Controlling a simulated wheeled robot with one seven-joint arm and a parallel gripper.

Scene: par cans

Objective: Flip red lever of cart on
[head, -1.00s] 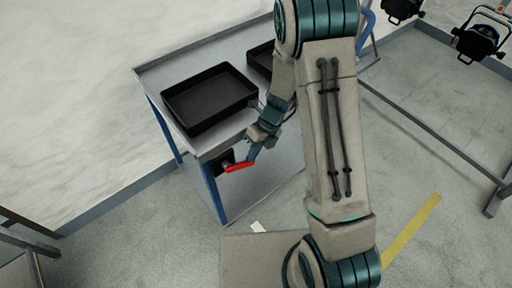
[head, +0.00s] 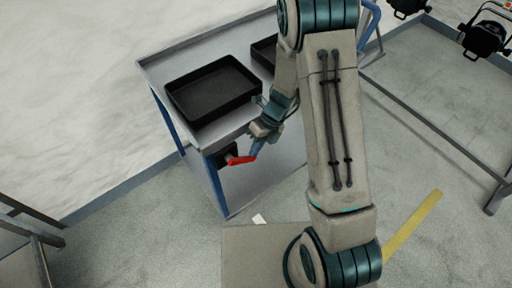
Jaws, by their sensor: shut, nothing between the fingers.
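The cart (head: 150,72) is a grey metal trolley with blue legs. Its red lever (head: 240,160) sticks out sideways from a black mount (head: 223,156) on the cart's near side, below the top. My gripper (head: 253,150) is shut and empty, with its fingertips at the right end of the lever. They look close to it or touching, but I cannot tell which. My arm hides part of the cart's right side.
A black tray (head: 213,92) lies on the cart top, with a second tray (head: 264,50) behind it, partly hidden by my arm. Black par cans (head: 484,38) hang at the upper right on a metal frame. A metal stand (head: 45,262) is at the lower left. Grey floor lies around the cart.

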